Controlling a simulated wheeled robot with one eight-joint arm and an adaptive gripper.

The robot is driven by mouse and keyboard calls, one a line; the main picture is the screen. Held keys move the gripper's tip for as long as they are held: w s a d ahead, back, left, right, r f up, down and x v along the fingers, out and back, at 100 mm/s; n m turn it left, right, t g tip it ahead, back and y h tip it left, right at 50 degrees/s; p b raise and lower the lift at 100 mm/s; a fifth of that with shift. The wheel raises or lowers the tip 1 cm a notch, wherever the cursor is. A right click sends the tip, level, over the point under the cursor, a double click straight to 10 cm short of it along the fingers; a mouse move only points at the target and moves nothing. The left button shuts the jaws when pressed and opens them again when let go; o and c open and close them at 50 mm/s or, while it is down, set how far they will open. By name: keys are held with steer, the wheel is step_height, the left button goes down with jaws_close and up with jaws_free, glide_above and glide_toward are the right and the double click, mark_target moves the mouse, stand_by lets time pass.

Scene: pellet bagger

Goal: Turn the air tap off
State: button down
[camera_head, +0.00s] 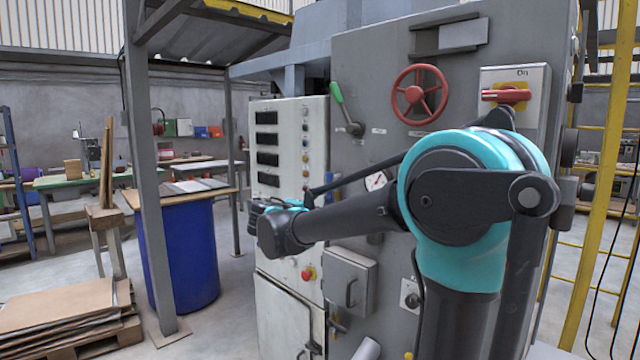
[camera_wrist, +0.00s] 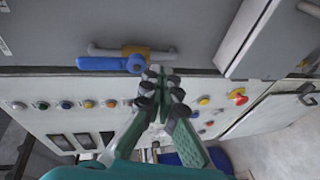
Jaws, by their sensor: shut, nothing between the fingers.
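The air tap (camera_wrist: 112,63) shows in the wrist view, left of the middle near the top. It has a blue lever and a brass body on a short grey pipe fixed to the grey panel. The lever lies along the pipe, pointing left. My gripper (camera_wrist: 162,74) is shut and empty, its dark fingertips just below and right of the brass body. I cannot tell whether they touch the tap.
A white control panel (camera_head: 290,165) with buttons borders the grey panel. A red emergency stop (camera_wrist: 238,97) and a projecting grey box (camera_head: 349,283) are close by. A green-handled lever (camera_head: 345,108), red handwheel (camera_head: 420,94) and red switch (camera_head: 506,96) sit higher. A blue drum (camera_head: 185,255) stands left.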

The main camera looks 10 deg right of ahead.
steer(key=w+a+r+n+t, duration=0.2)
steer(key=w+a+r+t, duration=0.1)
steer(key=a+r, duration=0.4)
steer(key=x, duration=1.1)
steer(key=shift+h, duration=0.4)
steer(key=shift+s+d+r, duration=0.2)
steer(key=shift+s+d, duration=0.2)
steer(key=shift+s, duration=0.3)
steer(key=shift+s+d+r, duration=0.15)
steer(key=shift+s+d, duration=0.25)
steer(key=shift+s, duration=0.3)
steer(key=shift+s+d+r, duration=0.2)
steer(key=shift+s+d, duration=0.25)
steer(key=shift+s, duration=0.25)
